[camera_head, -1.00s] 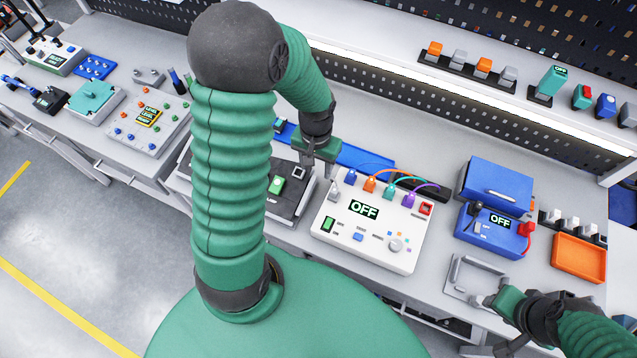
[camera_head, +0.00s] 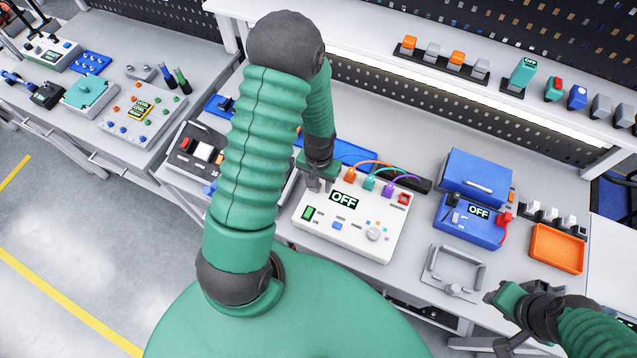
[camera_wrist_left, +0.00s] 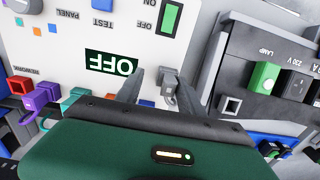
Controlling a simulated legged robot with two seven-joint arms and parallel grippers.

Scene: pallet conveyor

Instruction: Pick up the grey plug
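The grey plug (camera_wrist_left: 170,84) sits at the corner of the white control panel (camera_head: 345,240), beside the "OFF" display, in the left wrist view. My left gripper (camera_wrist_left: 178,72) is open, with one finger on each side of the plug and gaps visible. In the head view my left gripper (camera_head: 320,184) is low at the panel's back left corner and largely hides the plug. My right gripper (camera_head: 503,298) is at the lower right, away from the panel; its finger opening is unclear.
Orange, teal and purple plugs (camera_head: 388,187) with cables stand along the panel's back edge. A dark socket box (camera_wrist_left: 280,75) is close beside the left gripper.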

